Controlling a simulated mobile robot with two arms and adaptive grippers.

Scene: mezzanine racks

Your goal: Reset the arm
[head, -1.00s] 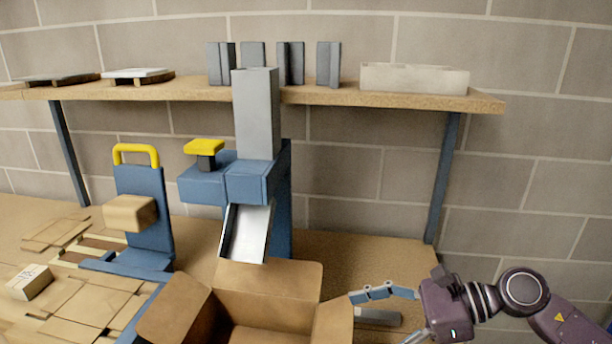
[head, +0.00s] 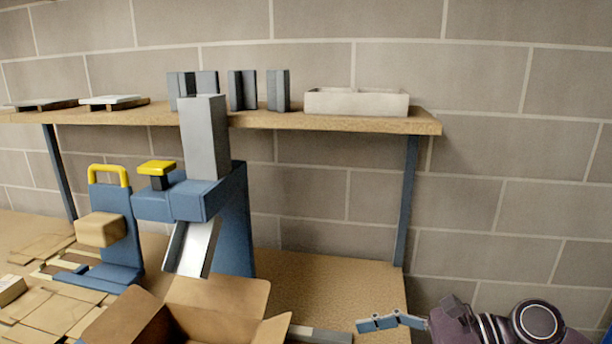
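My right arm comes in at the lower right of the head view, with a dark purple wrist. Nothing is seen held in the part that shows. My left gripper is not in view.
An open cardboard box (head: 215,305) stands below the metal chute (head: 190,248) of a blue dispenser (head: 235,215). A yellow-handled blue stand (head: 118,225) and flat cardboard pieces (head: 50,310) are at left. A shelf (head: 300,121) holds a pale tray (head: 357,102). The bench (head: 330,280) is bare behind the finger.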

